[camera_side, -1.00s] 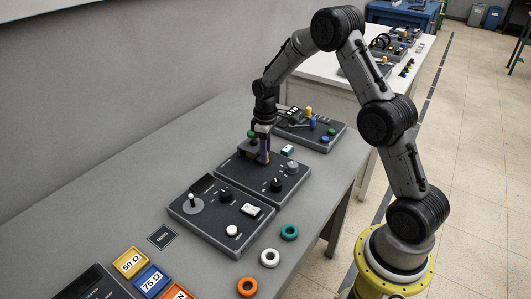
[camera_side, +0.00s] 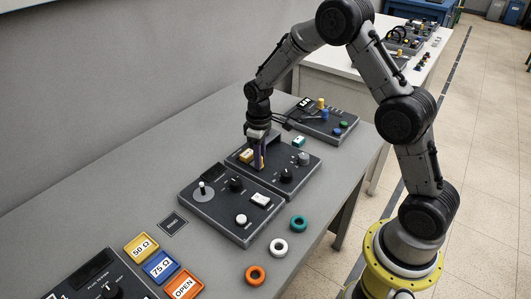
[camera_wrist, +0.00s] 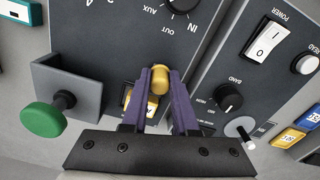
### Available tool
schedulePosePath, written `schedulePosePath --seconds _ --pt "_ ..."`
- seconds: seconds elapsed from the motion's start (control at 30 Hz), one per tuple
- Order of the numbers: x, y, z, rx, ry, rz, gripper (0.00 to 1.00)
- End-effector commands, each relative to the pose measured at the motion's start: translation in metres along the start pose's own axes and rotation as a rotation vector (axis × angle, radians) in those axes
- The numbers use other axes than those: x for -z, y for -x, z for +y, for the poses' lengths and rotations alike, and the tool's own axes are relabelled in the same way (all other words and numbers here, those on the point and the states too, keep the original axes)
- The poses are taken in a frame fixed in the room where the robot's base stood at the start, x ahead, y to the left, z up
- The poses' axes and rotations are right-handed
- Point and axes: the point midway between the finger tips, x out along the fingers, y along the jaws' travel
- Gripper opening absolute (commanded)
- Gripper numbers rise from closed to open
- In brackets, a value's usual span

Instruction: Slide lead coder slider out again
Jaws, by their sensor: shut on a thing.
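My gripper (camera_wrist: 160,98) has two purple fingers and is shut on a round brass knob (camera_wrist: 160,79), which seems to be the slider's handle. In the side view my gripper (camera_side: 258,164) points straight down over the middle panel (camera_side: 300,178). A yellow labelled piece (camera_side: 246,155) sits just left of the fingers there. In the wrist view this yellow piece (camera_wrist: 152,108) shows partly between the fingers. A green knob (camera_wrist: 42,118) on a dark stem sticks out of a grey bracket (camera_wrist: 68,88) at the left. The slider's track is mostly hidden by the fingers.
A nearer panel (camera_side: 231,217) has a lever, a dial and a white rocker switch. Labelled trays (camera_side: 159,266) are at the front left. Another panel (camera_side: 322,121) stands behind.

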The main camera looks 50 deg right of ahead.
Motion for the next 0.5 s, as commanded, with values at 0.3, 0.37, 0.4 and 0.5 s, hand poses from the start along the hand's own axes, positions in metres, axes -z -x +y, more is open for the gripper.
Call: schedulePosePath --seconds 0.3,0.37,0.4,0.5 --pt "0.0032 0.0017 -0.0053 0.005 0.002 0.006 0.45" --pt "0.0029 0.0015 -0.0048 0.005 0.002 0.006 0.56" --pt "0.0027 0.0014 -0.0045 0.005 0.001 0.005 0.58" --pt "0.0022 0.001 -0.0038 0.004 0.001 0.004 0.58"
